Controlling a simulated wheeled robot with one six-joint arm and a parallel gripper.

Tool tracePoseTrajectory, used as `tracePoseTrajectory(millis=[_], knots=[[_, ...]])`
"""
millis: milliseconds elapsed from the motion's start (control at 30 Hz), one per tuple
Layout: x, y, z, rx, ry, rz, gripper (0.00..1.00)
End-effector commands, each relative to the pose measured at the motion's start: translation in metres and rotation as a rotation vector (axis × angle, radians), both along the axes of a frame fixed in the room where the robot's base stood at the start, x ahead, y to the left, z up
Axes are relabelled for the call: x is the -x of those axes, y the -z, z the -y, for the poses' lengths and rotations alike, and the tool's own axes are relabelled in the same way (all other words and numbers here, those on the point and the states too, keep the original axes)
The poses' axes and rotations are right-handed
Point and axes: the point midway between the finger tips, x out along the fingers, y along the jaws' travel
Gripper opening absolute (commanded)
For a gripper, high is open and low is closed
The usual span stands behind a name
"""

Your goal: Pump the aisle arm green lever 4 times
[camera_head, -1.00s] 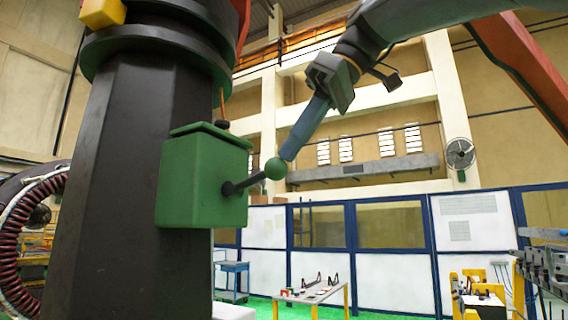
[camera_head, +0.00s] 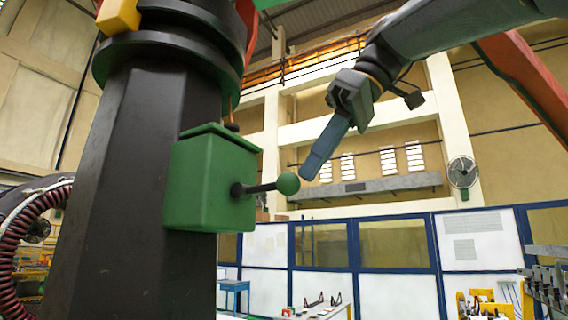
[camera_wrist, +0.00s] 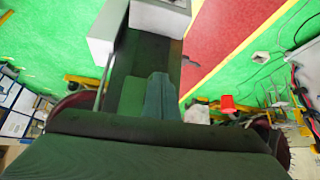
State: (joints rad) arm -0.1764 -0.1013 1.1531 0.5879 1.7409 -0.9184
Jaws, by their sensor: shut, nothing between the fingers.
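The green lever is a dark rod ending in a green ball knob (camera_head: 288,183). It sticks out to the right, tilted slightly up, from a green box (camera_head: 211,182) on a dark column. My gripper (camera_head: 308,172) comes down from the upper right in the head view. It is shut and empty, its blue-grey fingertips just right of and slightly above the knob. I cannot tell whether they touch it. In the wrist view the lever cannot be made out clearly.
The dark column (camera_head: 118,190) fills the left of the head view, with a yellow block (camera_head: 118,15) near its top. A ring-shaped machine part (camera_head: 32,225) stands at the left edge. White and blue partition panels (camera_head: 390,290) stand behind.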

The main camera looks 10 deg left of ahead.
Motion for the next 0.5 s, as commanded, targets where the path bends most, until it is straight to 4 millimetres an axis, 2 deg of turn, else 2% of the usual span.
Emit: tracePoseTrajectory(millis=[300,500], knots=[[0.000,-0.001,0.001,0.000,-0.001,0.001,0.00],[0.002,-0.017,0.013,0.000,0.002,0.003,0.00]])
